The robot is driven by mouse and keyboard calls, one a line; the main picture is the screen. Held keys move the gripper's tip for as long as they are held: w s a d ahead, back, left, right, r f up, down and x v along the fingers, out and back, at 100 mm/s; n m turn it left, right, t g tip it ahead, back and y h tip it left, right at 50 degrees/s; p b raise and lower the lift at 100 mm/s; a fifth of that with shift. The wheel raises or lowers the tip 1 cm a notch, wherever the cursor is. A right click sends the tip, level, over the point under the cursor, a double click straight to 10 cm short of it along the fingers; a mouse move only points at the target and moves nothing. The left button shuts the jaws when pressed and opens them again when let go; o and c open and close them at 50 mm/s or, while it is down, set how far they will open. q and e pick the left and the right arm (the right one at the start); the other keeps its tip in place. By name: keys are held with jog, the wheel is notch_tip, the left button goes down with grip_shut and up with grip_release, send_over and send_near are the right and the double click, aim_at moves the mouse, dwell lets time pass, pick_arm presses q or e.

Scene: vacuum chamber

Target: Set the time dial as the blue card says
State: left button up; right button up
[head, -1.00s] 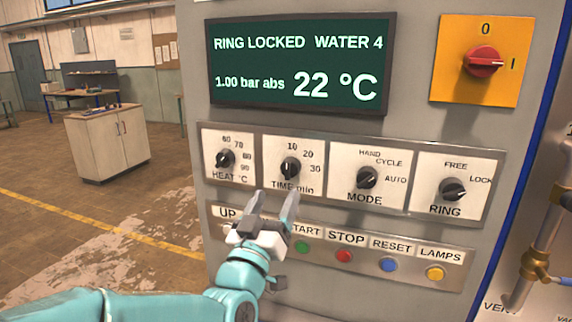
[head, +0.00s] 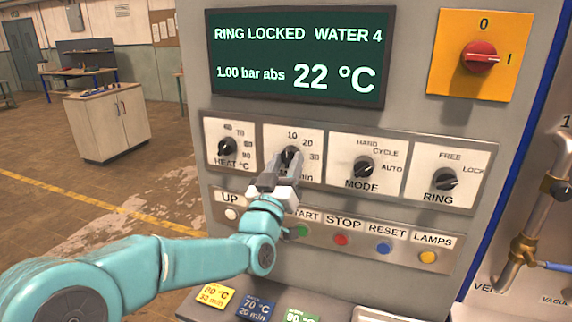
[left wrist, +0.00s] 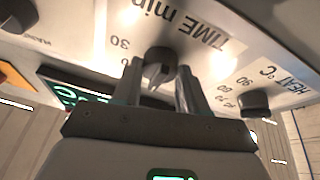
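The time dial (head: 290,154) is a black knob on a white plate marked 10, 20, 30, partly hidden by my gripper; I cannot tell its setting. In the left wrist view the knob (left wrist: 158,66) sits between my two fingertips. My left gripper (head: 282,168) is at the dial, its fingers apart on either side of the knob, with no clear grip on it. The blue card (head: 252,306) lies on the ledge below the panel and reads 70 °C, 20 min. My right gripper is not in view.
The heat knob (head: 227,147) is left of the time dial, the mode knob (head: 364,167) right. A row of buttons (head: 342,240) runs below. A yellow card (head: 215,297) and a green card (head: 301,316) flank the blue one. The display (head: 300,58) reads 22 °C.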

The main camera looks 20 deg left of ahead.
pick_arm(q)
jog(key=shift+f+m+b, duration=0.15)
jog(key=shift+m+b, duration=0.15)
jog(key=shift+b, duration=0.2)
jog(key=m+h+b, duration=0.1)
jog(key=m+b, duration=0.1)
jog(key=m, duration=0.1)
jog(key=m+g+h+b, duration=0.1)
jog(key=m+h+b, duration=0.1)
jog(key=m+b, duration=0.1)
jog(key=m+h+b, duration=0.2)
jog(key=m+b, duration=0.1)
jog(key=shift+a+r+m+g, duration=0.2)
jog(key=shift+a+m+g, duration=0.1)
jog(key=shift+m, duration=0.1)
jog(key=shift+m+g+h, duration=0.3)
jog(key=shift+m+h, duration=0.1)
jog(key=shift+m, duration=0.6)
jog(key=shift+r, duration=0.1)
jog(key=o, duration=1)
jog(key=shift+s+d, duration=0.1)
jog(key=shift+o, duration=0.2)
